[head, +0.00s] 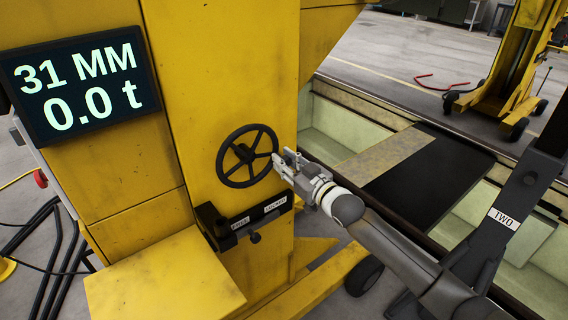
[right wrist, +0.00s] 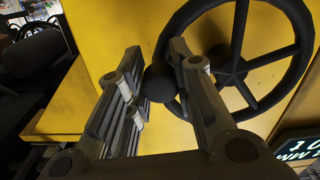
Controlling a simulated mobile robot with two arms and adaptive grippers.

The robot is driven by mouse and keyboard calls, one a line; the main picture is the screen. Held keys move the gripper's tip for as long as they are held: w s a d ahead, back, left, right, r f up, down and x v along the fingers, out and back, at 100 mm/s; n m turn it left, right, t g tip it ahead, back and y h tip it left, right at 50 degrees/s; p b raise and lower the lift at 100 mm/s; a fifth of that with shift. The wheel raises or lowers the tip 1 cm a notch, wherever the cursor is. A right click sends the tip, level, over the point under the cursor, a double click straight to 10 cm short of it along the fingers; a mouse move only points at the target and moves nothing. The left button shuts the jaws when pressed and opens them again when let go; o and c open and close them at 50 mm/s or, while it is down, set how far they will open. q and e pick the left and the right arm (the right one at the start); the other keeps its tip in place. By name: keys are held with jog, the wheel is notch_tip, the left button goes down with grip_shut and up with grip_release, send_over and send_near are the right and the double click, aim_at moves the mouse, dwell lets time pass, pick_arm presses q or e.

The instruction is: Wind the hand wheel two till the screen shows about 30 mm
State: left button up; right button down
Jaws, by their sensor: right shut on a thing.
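The black spoked hand wheel (head: 233,172) is on the face of a yellow column; it also shows in the right wrist view (right wrist: 243,68). My right gripper (head: 281,164) is at the right side of its rim. In the right wrist view, the dark round knob (right wrist: 158,82) of the wheel sits between the fingers (right wrist: 160,85), which are shut on it. The screen (head: 80,83) on the column, left of the wheel, reads 31 MM and 0.0 t. My left gripper is not in view.
Below the wheel is a black lock bar (head: 248,218) with two small labels. A yellow block (head: 163,279) juts out at the lower left. A dark post (head: 505,215) labelled TWO stands at the right. Behind are a pit and another yellow jack (head: 510,70).

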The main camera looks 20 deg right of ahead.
jog(key=r+n+p, duration=0.1)
jog(key=r+n, duration=0.1)
jog(key=r+n+p, duration=0.1)
jog(key=n+p, duration=0.1)
jog(key=shift+d+r+n, duration=0.2)
jog(key=shift+r+n, duration=0.1)
jog(key=shift+r, duration=0.1)
jog(key=shift+a+r+n+p, duration=0.2)
jog(key=shift+r+n+p, duration=0.55)
jog(key=shift+n, duration=0.35)
jog(key=shift+s+a+r+n+p, duration=0.15)
jog(key=shift+r+n+p, duration=0.15)
jog(key=shift+n, duration=0.25)
jog(key=shift+w+a+r+n+p, duration=0.15)
jog(key=shift+r+n, duration=0.15)
jog(key=shift+n, duration=0.25)
jog(key=shift+s, duration=0.15)
jog(key=c, duration=1.2)
grip_release()
jog(key=shift+c, duration=0.2)
